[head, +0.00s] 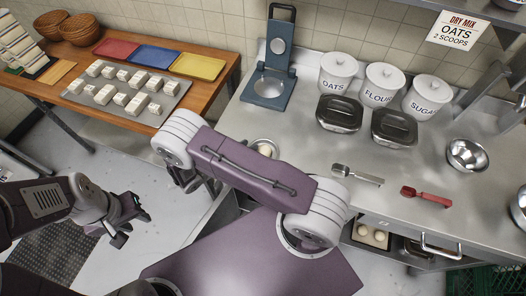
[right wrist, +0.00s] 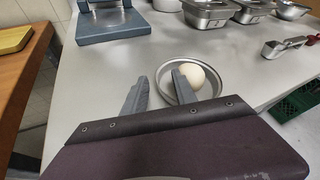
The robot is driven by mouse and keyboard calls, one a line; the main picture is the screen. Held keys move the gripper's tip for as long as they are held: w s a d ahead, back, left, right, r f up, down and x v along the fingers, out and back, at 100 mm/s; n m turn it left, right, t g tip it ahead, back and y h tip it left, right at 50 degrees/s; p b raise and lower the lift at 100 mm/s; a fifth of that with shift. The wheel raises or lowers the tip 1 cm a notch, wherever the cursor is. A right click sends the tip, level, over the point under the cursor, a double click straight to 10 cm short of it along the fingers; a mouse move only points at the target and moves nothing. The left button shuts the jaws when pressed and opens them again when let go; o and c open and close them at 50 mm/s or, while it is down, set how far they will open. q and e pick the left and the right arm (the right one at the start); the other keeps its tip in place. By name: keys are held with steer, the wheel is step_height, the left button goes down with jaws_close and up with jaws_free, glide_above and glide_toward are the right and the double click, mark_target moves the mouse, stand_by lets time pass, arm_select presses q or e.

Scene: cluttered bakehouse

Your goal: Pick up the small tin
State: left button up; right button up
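The small tin (right wrist: 208,92) is a round, shallow metal dish on the steel counter, with a pale dough ball (right wrist: 196,76) in it. In the head view the tin (head: 262,143) is mostly hidden behind my right arm; only its far part shows. My right gripper (right wrist: 160,84) is open, with its two fingers apart and nothing held between them. In the right wrist view its right finger overlaps the tin's left side and the ball; I cannot tell if they touch. My left gripper (head: 128,222) hangs over the floor at the left, its fingers apart and empty.
A blue-grey scale-like stand (head: 268,88), lidded metal pans (head: 340,113) and white canisters (head: 338,70) stand behind on the counter. A metal scoop (head: 357,174) and a red scoop (head: 425,196) lie right. A wooden table (head: 205,95) with a dough tray (head: 165,99) stands left.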

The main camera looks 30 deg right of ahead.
mark_target(252, 144)
steer(key=x, duration=0.2)
steer(key=shift+w+d+f, duration=0.1)
steer(key=shift+d, duration=0.25)
steer(key=shift+w+d+f, duration=0.15)
steer(key=shift+f, duration=0.05)
steer(key=shift+r, duration=0.1)
jaws_close()
arm_select(q)
steer(key=shift+w+d+r, duration=0.1)
steer(key=shift+r, duration=0.35)
